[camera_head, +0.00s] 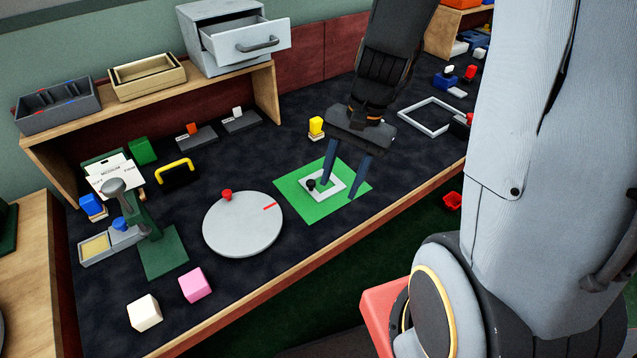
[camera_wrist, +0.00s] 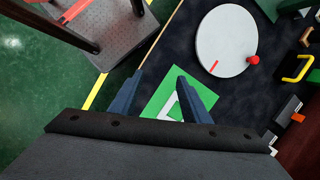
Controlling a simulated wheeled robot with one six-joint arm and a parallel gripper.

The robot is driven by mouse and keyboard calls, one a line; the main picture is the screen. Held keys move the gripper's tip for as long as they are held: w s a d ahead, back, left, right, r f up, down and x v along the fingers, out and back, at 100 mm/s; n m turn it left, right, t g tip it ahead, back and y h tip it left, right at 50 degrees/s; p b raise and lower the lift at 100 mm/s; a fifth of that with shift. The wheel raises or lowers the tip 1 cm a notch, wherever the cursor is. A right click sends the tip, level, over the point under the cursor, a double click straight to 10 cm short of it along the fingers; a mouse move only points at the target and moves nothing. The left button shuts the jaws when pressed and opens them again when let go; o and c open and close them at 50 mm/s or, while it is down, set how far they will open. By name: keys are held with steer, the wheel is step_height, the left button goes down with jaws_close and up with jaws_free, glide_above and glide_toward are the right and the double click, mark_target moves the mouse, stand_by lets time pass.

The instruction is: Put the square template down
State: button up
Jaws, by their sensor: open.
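The square template is a small white square frame (camera_head: 338,174) with a black knob (camera_head: 311,184) at its left corner. It lies on the green mat (camera_head: 293,187) on the dark tabletop. My gripper (camera_head: 345,190) is above the mat with its fingers spread and nothing clearly held between them. In the wrist view, my gripper's fingers (camera_wrist: 157,98) are apart over the green mat (camera_wrist: 160,93). Part of the white frame (camera_wrist: 173,113) shows between them, and the rest is hidden by the gripper body.
A round grey disc (camera_head: 243,228) with a red knob lies left of the mat. A larger grey frame (camera_head: 431,112) lies to the right. Pink (camera_head: 194,285) and white (camera_head: 145,312) cubes are near the front edge.

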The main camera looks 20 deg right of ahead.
steer(key=w+d+f+m+y+b, duration=0.1)
steer(key=w+f+m+y, duration=0.3)
steer(key=m, duration=0.3)
steer(key=m+t+y+b, duration=0.1)
steer(key=m+t+y, duration=0.15)
steer(key=m, duration=0.55)
glide_toward(313, 182)
steer(key=shift+s+a+f+t+h, duration=0.2)
steer(key=shift+s+a+t+h, duration=0.1)
steer(key=shift+a+t+h, duration=0.2)
steer(key=shift+w+f, duration=0.15)
steer(key=shift+w, duration=0.1)
steer(key=shift+a+p+x, duration=0.2)
steer(key=shift+p+x, duration=0.65)
steer(key=shift+x, duration=2.9)
steer(key=shift+s, duration=0.2)
jaws_close()
